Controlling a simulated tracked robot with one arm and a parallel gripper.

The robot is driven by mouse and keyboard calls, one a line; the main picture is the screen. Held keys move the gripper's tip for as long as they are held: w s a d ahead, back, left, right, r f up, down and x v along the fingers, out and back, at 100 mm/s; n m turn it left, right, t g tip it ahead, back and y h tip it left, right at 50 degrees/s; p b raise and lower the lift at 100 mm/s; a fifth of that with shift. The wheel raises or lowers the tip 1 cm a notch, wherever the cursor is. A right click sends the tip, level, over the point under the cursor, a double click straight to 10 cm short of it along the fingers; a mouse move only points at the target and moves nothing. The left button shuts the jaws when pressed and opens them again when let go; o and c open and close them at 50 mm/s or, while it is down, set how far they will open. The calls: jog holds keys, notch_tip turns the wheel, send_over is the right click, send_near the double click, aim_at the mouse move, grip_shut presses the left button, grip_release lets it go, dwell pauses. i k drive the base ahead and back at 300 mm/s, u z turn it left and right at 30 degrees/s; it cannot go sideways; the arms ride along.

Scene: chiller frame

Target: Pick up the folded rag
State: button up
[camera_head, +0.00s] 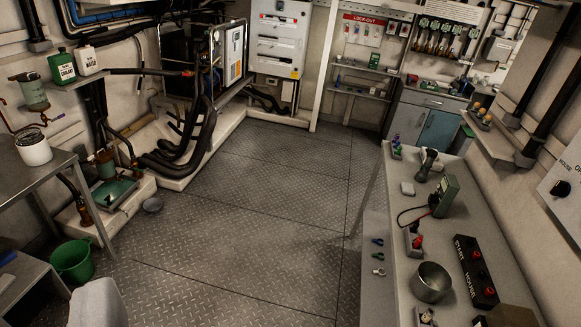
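I cannot clearly make out a folded rag. My gripper is not recognisable in this view.
The bench also holds a green meter box (445,196), a metal pot (432,282) and a black switch box (476,268). The tread-plate floor (245,230) between is clear.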

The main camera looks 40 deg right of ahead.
aim_at(408, 188)
jog(key=z, duration=0.35)
jog(key=i, duration=1.5)
jog(key=z, duration=0.95)
jog(key=i, duration=1.3)
jog(key=z, duration=0.6)
jog(key=i, duration=0.5)
jog(key=z, duration=0.2)
